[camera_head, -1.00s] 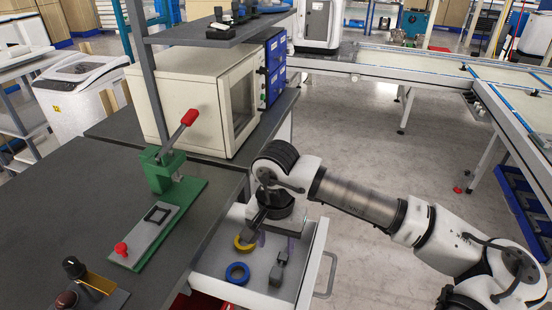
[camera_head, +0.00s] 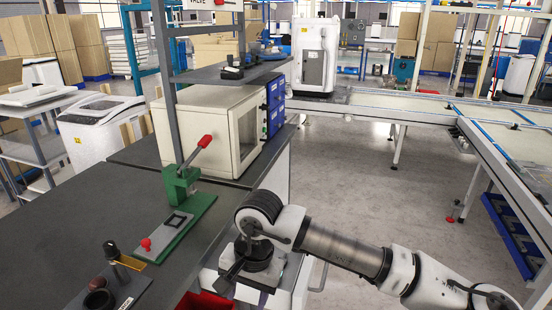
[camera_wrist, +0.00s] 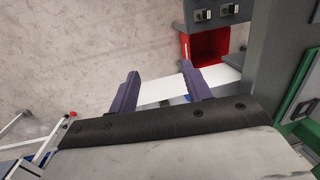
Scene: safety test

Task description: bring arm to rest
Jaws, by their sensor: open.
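My gripper (camera_head: 229,282) is in the lower middle of the head view, beside the front edge of the dark workbench. Its two dark fingers point down and left in that view. In the wrist view, the fingers of my gripper (camera_wrist: 159,79) stand wide apart with nothing held between them. A white strip, likely an edge of the drawer, shows beyond and between the fingers. My arm reaches in from the lower right. The white drawer (camera_head: 301,282) under the bench shows only in part around my gripper. Its contents are hidden in the head view.
A green hand press (camera_head: 181,190) with a red-tipped lever stands on the bench (camera_head: 100,205). A beige cabinet (camera_head: 190,119) stands behind it, under a shelf. A red bin (camera_wrist: 207,48) is beyond the fingers. Open floor (camera_head: 365,215) lies to the right, before a conveyor frame.

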